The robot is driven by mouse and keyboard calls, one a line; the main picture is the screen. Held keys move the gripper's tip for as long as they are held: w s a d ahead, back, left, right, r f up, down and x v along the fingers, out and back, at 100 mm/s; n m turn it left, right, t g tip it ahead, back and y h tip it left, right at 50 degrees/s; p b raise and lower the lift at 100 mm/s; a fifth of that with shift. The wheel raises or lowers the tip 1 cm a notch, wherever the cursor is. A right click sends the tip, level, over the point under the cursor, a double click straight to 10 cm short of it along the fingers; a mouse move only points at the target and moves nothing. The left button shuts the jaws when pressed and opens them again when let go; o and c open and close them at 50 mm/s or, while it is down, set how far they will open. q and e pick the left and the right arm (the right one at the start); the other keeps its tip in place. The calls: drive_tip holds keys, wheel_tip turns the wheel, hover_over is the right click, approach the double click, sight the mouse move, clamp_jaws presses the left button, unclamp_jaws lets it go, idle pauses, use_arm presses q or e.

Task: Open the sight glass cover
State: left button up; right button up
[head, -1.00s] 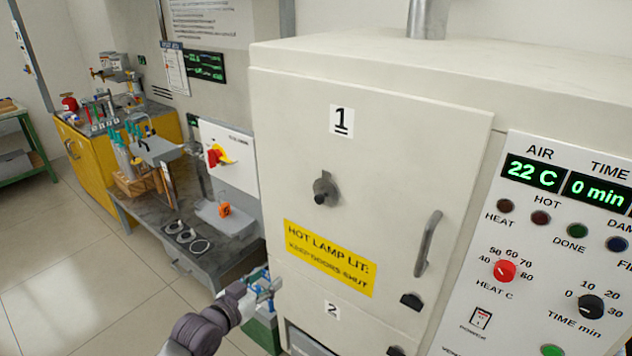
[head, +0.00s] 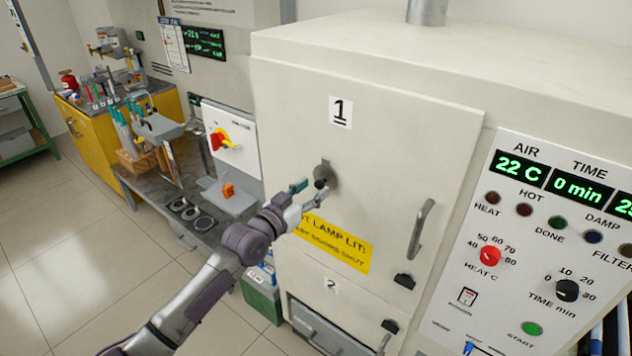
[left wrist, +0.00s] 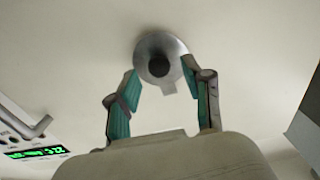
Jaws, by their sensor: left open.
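The sight glass cover (head: 328,173) is a round grey metal disc on the upper oven door marked 1. A dark round part shows at its middle. In the left wrist view the cover (left wrist: 176,46) is just beyond the fingertips, with a small tab at its lower edge. My left gripper (head: 308,191) is open in front of the cover in the head view, hiding part of its lower edge. In the left wrist view the teal-padded fingers (left wrist: 161,72) are spread to either side of the disc's lower part, with nothing held. Contact cannot be told. My right gripper is not in view.
The door (head: 410,130) has a bar handle (head: 420,230) at right and a yellow hot-lamp label (head: 345,248), partly behind my gripper. The control panel (head: 545,215) is further right. A grey bench (head: 165,190) with rings stands left. Open floor lies at lower left.

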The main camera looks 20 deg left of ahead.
use_arm(q)
drive_tip(key=shift+x, duration=1.1)
drive_tip(key=shift+s, duration=0.1)
clamp_jaws()
